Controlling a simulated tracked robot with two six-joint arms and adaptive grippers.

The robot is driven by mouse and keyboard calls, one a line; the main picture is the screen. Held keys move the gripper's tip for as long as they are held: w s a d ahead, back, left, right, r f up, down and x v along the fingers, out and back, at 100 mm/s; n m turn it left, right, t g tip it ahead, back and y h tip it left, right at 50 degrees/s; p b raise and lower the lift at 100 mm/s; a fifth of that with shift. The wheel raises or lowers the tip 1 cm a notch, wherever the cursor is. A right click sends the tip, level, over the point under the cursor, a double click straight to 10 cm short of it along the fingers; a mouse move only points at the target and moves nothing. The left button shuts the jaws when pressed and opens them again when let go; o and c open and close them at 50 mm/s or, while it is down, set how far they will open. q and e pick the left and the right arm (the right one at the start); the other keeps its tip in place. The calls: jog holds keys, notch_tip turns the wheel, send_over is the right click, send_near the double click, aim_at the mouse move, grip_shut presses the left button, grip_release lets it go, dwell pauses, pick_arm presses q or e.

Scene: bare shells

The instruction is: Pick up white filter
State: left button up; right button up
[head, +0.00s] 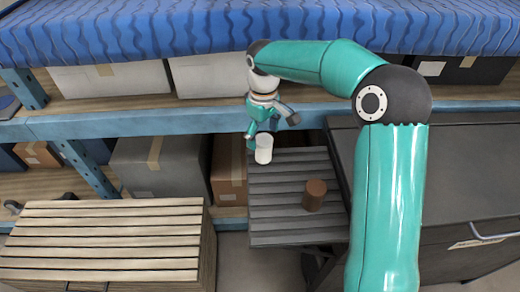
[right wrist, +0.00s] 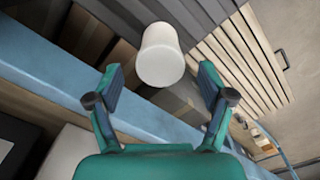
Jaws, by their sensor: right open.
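The white filter (head: 264,148) is a small white cylinder at the far left edge of a grey slatted surface in the head view. In the right wrist view the white filter (right wrist: 160,55) shows just beyond and between the fingertips. My right gripper (head: 268,140) is right at the filter in the head view, with its fingers pointing down. In the right wrist view my right gripper (right wrist: 160,85) is open with its fingers spread to either side. I cannot tell whether a finger touches the filter. My left gripper is not in view.
A brown cylinder (head: 315,195) stands on the grey slatted surface (head: 285,225). A blue shelf beam (head: 130,127) runs close behind my gripper, with boxes (head: 160,165) below it. A pale slatted crate (head: 100,240) stands at left, a dark cabinet (head: 470,170) at right.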

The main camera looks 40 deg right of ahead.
jog(key=shift+f+p, duration=0.55)
jog(key=shift+f, duration=2.15)
jog(key=shift+c, duration=0.2)
jog(key=c, duration=1.2)
jog(key=shift+r, duration=0.1)
jog(key=shift+c, duration=0.2)
